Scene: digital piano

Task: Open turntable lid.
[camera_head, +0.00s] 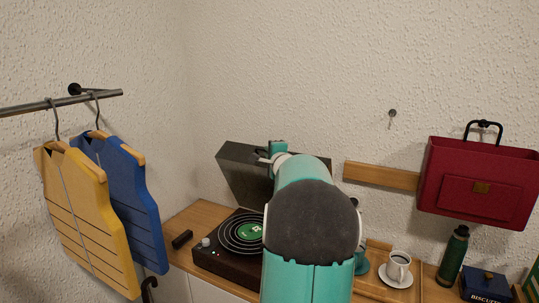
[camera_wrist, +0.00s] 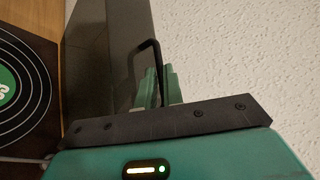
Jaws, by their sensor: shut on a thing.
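The turntable (camera_head: 222,262) is a dark box with a black record and green label. It sits on the wooden top in the head view; part of the record (camera_wrist: 28,88) shows at the left of the wrist view. Its dark lid (camera_head: 238,175) stands raised and tilted above the back of the turntable; the lid (camera_wrist: 122,50) also shows in the wrist view. A thin black handle (camera_wrist: 152,48) is on the lid. My gripper (camera_head: 276,148) is at the lid's upper edge. In the wrist view its green fingers (camera_wrist: 163,84) are shut on the handle. My arm hides the turntable's right part.
A cup on a saucer (camera_head: 397,282), a green bottle (camera_head: 453,256) and a blue box (camera_head: 485,286) stand at the right. A red bag (camera_head: 478,183) hangs on the wall. Yellow (camera_head: 88,220) and blue (camera_head: 135,205) vests hang at the left. A small black object (camera_head: 182,239) lies left of the turntable.

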